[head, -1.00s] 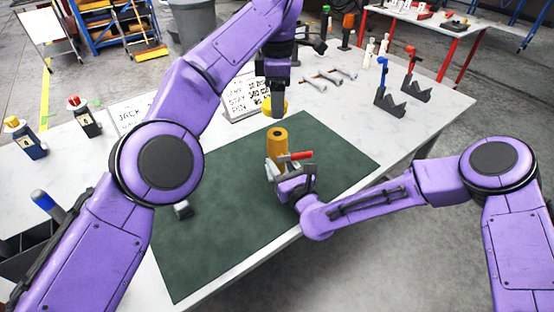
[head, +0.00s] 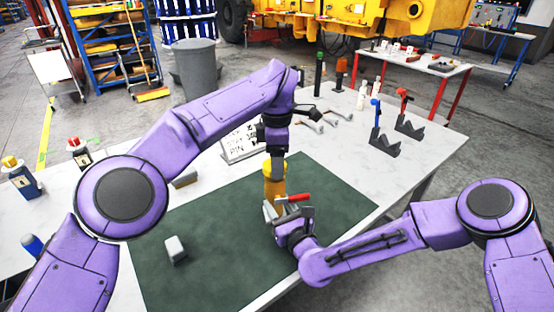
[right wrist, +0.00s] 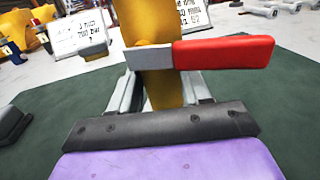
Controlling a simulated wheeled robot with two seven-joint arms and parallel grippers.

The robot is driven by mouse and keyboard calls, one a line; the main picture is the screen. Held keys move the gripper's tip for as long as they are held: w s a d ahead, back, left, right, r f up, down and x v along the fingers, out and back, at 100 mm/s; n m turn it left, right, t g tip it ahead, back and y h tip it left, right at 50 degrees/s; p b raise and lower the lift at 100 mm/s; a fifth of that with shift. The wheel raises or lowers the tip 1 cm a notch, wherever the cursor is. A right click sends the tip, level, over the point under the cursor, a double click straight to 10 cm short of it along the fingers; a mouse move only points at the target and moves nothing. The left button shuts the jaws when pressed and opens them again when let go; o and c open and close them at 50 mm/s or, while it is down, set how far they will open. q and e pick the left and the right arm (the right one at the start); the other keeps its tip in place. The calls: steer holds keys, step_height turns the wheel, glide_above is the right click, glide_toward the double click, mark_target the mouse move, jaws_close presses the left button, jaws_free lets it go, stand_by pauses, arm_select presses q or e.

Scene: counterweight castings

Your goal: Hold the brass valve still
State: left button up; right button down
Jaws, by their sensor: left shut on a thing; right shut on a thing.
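The brass valve (head: 274,190) stands upright on the green mat (head: 215,225), with a red lever handle (head: 292,198) pointing right. My right gripper (head: 284,212) is shut on the valve's lower body from the front. In the right wrist view the valve (right wrist: 162,88) stands between the grey jaws, its red handle (right wrist: 222,52) across the front. My left gripper (head: 275,168) points down above the valve, shut on a yellow round piece (head: 264,165). That piece is at the valve's top; I cannot tell whether they touch. Its far side is hidden.
A small grey block (head: 175,248) lies on the mat at left.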

mark_target(275, 196)
arm_select(q)
steer(key=shift+f, duration=0.85)
steer(key=shift+f, duration=0.6)
steer(key=m, duration=0.3)
steer(key=shift+s+m, duration=0.1)
steer(key=shift+m, duration=0.2)
steer(key=m, duration=0.6)
steer(key=shift+s+a, duration=0.15)
steer(key=m, duration=0.7)
steer(key=shift+a+m, duration=0.2)
steer(key=shift+m, duration=0.1)
steer(key=o, duration=1)
steer(key=shift+c, duration=0.3)
